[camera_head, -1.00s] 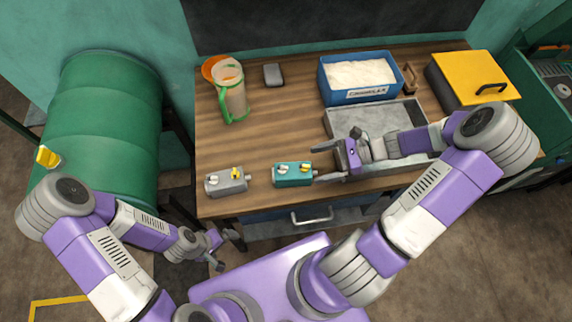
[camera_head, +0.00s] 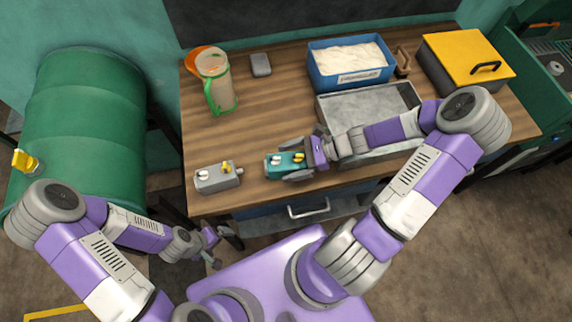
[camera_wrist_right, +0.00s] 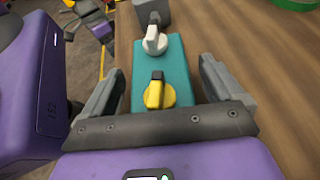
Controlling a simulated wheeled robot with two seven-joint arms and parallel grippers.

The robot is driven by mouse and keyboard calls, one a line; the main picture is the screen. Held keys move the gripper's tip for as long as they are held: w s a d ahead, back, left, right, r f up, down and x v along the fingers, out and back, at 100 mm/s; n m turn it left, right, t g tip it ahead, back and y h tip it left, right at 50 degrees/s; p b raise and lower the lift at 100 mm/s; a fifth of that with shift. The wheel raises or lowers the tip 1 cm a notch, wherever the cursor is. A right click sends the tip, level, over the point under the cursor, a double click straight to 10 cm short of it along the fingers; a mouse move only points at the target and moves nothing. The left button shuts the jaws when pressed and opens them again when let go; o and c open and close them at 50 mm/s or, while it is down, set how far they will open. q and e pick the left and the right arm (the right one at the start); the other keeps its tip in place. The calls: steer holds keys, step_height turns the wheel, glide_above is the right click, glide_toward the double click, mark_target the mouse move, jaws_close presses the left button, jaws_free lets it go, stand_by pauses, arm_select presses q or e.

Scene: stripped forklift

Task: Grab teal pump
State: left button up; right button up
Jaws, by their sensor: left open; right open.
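The teal pump (camera_head: 273,163) lies near the front edge of the wooden workbench, with a white knob and a yellow knob on top. My right gripper (camera_head: 285,162) is open, with one finger on each side of the teal pump. In the right wrist view the pump (camera_wrist_right: 175,60) lies between the open fingers (camera_wrist_right: 163,85), with a gap showing on both sides. My left gripper (camera_head: 215,248) is open and empty, low in front of the bench.
A similar grey pump (camera_head: 217,178) sits just left of the teal one. Behind are a grey metal tray (camera_head: 370,100), a blue bin (camera_head: 350,85) of white material, a pitcher (camera_head: 217,85) and a yellow-lidded box (camera_head: 466,60). The middle left of the workbench (camera_head: 255,115) is clear.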

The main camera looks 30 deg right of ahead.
jaws_close()
stand_by(0.5)
steer(key=shift+r, duration=0.15)
